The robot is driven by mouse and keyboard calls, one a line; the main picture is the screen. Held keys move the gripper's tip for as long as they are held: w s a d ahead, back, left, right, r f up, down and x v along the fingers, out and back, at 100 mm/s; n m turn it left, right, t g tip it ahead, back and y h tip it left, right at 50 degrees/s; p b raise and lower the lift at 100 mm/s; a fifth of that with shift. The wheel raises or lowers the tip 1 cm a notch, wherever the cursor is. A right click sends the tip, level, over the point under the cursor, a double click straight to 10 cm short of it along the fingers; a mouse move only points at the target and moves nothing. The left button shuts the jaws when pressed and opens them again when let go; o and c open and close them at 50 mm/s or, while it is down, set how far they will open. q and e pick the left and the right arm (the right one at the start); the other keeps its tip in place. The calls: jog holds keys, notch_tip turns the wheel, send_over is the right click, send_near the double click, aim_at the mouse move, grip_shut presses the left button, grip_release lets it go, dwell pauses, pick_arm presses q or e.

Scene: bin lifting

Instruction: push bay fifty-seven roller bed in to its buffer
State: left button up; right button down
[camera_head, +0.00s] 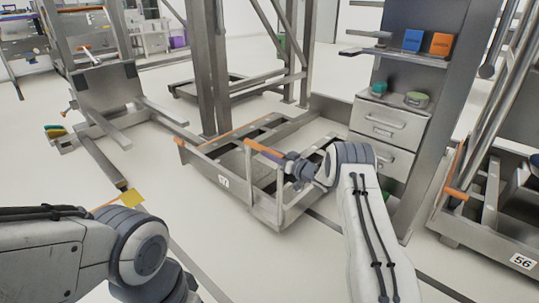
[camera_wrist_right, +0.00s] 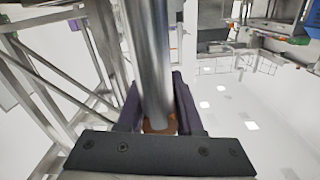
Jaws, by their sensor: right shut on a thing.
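The roller bed of bay fifty-seven (camera_head: 205,165) is a low grey metal frame on the floor in the head view. A white plate reading 57 (camera_head: 224,182) is on its front side. An upright handle frame with an orange grip (camera_head: 262,149) rises from its near end. My right gripper (camera_head: 285,160) is at this handle. In the right wrist view, its dark fingers (camera_wrist_right: 158,112) are closed around a round metal bar (camera_wrist_right: 150,50), with an orange part at its base. My left arm enters at the lower left; its gripper is out of view.
Tall grey posts (camera_head: 206,70) stand behind the bed. A drawer cabinet (camera_head: 385,125) with shelves and small boxes stands close on its right. The bay 56 bed (camera_head: 480,215) is at far right. A yellow piece (camera_head: 130,198) shows at left. The floor in front is clear.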

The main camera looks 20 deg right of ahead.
jog(key=shift+d+f, duration=0.1)
jog(key=shift+d, duration=0.05)
jog(key=c, duration=0.6)
grip_release()
jog(key=shift+a, duration=0.2)
jog(key=shift+s+d+p, duration=0.3)
jog(key=shift+s+p, duration=0.05)
jog(key=shift+p+v, duration=2)
jog(key=shift+v, duration=2.75)
